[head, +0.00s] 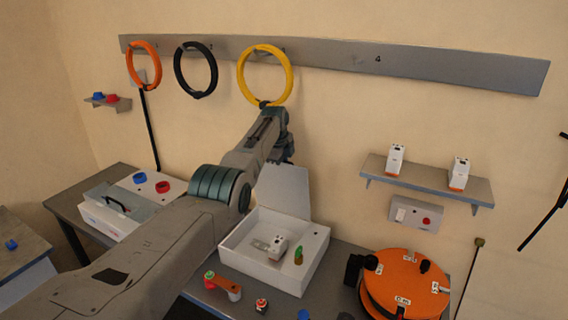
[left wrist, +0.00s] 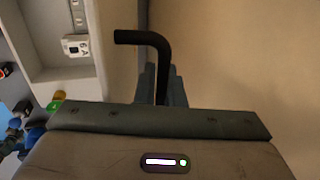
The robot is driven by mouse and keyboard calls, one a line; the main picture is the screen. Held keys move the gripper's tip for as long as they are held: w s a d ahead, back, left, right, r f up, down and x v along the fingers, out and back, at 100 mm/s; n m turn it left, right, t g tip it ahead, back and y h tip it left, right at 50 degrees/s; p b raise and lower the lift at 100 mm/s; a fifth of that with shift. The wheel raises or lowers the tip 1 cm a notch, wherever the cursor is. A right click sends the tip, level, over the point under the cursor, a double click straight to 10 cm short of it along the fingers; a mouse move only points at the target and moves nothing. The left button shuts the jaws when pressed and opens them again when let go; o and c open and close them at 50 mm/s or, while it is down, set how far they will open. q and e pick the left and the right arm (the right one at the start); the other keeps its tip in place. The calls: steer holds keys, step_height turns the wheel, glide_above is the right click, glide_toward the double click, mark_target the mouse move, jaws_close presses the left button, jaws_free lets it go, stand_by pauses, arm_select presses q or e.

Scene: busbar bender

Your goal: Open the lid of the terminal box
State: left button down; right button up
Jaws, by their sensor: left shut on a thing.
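The white terminal box (head: 262,277) stands open on the bench in the head view. Its pale lid (head: 284,192) stands roughly upright at the back edge. My left gripper (head: 287,157) is at the lid's upper edge, mostly hidden by my own wrist. In the left wrist view my left gripper (left wrist: 161,85) is shut on a black bent handle (left wrist: 147,38), which sticks up between its fingers. The box interior (left wrist: 65,60) shows at the left of that view. My right gripper is not in view.
Inside the box are a white block (head: 277,247) and a green-and-orange piece (head: 299,256). An orange reel (head: 402,285) stands at the right. A wall shelf (head: 425,181) holds two white devices. A yellow ring (head: 286,62) hangs behind my arm. Small coloured parts (head: 222,286) lie in front.

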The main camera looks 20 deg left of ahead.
arm_select(q)
steer(key=shift+f, duration=0.1)
steer(key=c, duration=1.8)
jaws_free()
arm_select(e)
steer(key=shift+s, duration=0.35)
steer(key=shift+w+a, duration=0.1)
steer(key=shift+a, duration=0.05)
